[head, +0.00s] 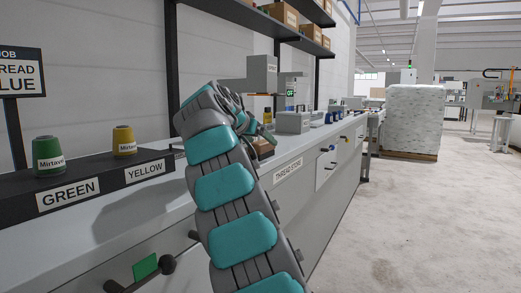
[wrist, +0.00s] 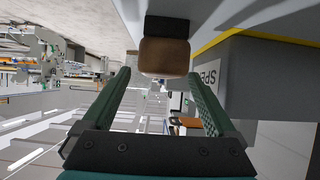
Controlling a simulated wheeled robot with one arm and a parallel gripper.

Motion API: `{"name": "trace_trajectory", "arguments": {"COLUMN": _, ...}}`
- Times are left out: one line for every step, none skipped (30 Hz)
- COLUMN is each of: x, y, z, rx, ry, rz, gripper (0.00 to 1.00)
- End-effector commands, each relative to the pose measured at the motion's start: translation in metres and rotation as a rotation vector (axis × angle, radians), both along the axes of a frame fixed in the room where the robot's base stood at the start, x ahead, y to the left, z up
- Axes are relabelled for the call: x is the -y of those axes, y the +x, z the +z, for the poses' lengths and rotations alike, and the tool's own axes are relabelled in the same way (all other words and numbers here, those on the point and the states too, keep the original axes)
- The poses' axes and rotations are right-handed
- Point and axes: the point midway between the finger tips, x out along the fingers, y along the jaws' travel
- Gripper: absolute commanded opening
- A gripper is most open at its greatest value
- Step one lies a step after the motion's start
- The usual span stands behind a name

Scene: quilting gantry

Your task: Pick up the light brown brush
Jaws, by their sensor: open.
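The light brown brush (wrist: 165,57) shows at the top middle of the wrist view, a brown block with a dark part (wrist: 167,26) towards the pale counter. In the head view a small brown piece of it (head: 264,148) shows beside my gripper, mostly hidden by my arm. My gripper (wrist: 159,77) is open, with its two green fingers on either side in the wrist view. The brush lies at or just beyond the fingertips, roughly centred between them. I cannot tell whether either finger touches it. In the head view my gripper (head: 266,136) is low over the counter.
A grey box (wrist: 265,80) with a yellow edge and lettering stands close to the right finger in the wrist view. The counter (head: 300,150) carries grey devices (head: 293,122) further back. A dark rack (head: 100,178) with green (head: 48,155) and yellow (head: 124,141) spools is at left.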

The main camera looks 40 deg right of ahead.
Motion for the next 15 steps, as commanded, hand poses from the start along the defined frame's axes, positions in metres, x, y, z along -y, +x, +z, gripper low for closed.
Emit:
{"name": "trace_trajectory", "arguments": {"x": 0.003, "y": 0.001, "z": -0.001, "rx": 0.000, "ry": 0.000, "rz": 0.000, "gripper": 0.93}}
{"name": "trace_trajectory", "arguments": {"x": 0.004, "y": 0.002, "z": -0.002, "rx": 0.000, "ry": 0.000, "rz": 0.000, "gripper": 0.93}}
{"name": "trace_trajectory", "arguments": {"x": 0.006, "y": 0.003, "z": -0.004, "rx": -0.001, "ry": 0.000, "rz": 0.000, "gripper": 0.93}}
{"name": "trace_trajectory", "arguments": {"x": 0.009, "y": 0.003, "z": -0.005, "rx": -0.001, "ry": 0.000, "rz": 0.000, "gripper": 0.93}}
{"name": "trace_trajectory", "arguments": {"x": 0.011, "y": 0.004, "z": -0.007, "rx": -0.001, "ry": 0.000, "rz": 0.000, "gripper": 0.93}}
{"name": "trace_trajectory", "arguments": {"x": 0.016, "y": 0.006, "z": -0.009, "rx": 0.000, "ry": -0.001, "rz": -0.001, "gripper": 0.93}}
{"name": "trace_trajectory", "arguments": {"x": 0.019, "y": 0.008, "z": -0.011, "rx": 0.000, "ry": -0.002, "rz": 0.000, "gripper": 0.93}}
{"name": "trace_trajectory", "arguments": {"x": 0.023, "y": 0.009, "z": -0.014, "rx": 0.000, "ry": -0.002, "rz": 0.000, "gripper": 0.93}}
{"name": "trace_trajectory", "arguments": {"x": 0.028, "y": 0.012, "z": -0.017, "rx": 0.000, "ry": -0.003, "rz": 0.002, "gripper": 0.93}}
{"name": "trace_trajectory", "arguments": {"x": 0.031, "y": 0.013, "z": -0.019, "rx": 0.000, "ry": -0.003, "rz": 0.002, "gripper": 0.93}}
{"name": "trace_trajectory", "arguments": {"x": 0.035, "y": 0.015, "z": -0.021, "rx": 0.000, "ry": -0.002, "rz": 0.002, "gripper": 0.93}}
{"name": "trace_trajectory", "arguments": {"x": 0.038, "y": 0.017, "z": -0.024, "rx": -0.001, "ry": -0.001, "rz": 0.002, "gripper": 0.93}}
{"name": "trace_trajectory", "arguments": {"x": 0.040, "y": 0.017, "z": -0.026, "rx": -0.001, "ry": -0.002, "rz": 0.003, "gripper": 0.93}}
{"name": "trace_trajectory", "arguments": {"x": 0.041, "y": 0.018, "z": -0.026, "rx": -0.001, "ry": -0.002, "rz": 0.003, "gripper": 0.93}}
{"name": "trace_trajectory", "arguments": {"x": 0.042, "y": 0.019, "z": -0.027, "rx": -0.001, "ry": -0.002, "rz": 0.003, "gripper": 0.93}}
